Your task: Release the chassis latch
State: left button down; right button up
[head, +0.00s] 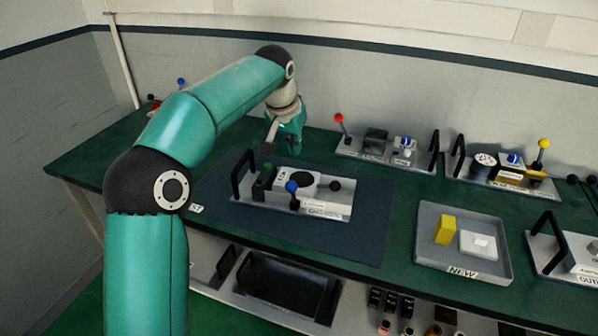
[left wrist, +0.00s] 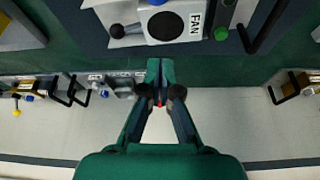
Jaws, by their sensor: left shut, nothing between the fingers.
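A chassis module (head: 335,207) sits on the dark mat, with a black handle, a green knob, a round black fan, a blue-knobbed lever (head: 292,187) and a black ball knob (head: 335,186). Which part is the latch I cannot tell. The left wrist view shows the FAN label, the black ball knob (left wrist: 117,31) and the green knob (left wrist: 221,33). My left gripper (head: 268,148) is above and behind the module's back left part, apart from it. Its fingers (left wrist: 160,68) are shut and empty. My right gripper is not in view.
Two more modules stand at the back, one with a red-knobbed lever (head: 339,117), one with a yellow-knobbed lever (head: 544,143). A grey NEW tray (head: 430,255) holds a yellow block and a white block. The mat (head: 365,225) is bare around the module.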

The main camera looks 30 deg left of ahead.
pick_arm(q)
send_over(302, 188)
notch_tip(302, 188, down, 8)
jog(key=shift+f+p, duration=0.15)
jog(key=shift+p, duration=0.15)
jog(key=s, duration=0.4)
jog(key=shift+d, duration=0.35)
jog(key=shift+s, duration=0.1)
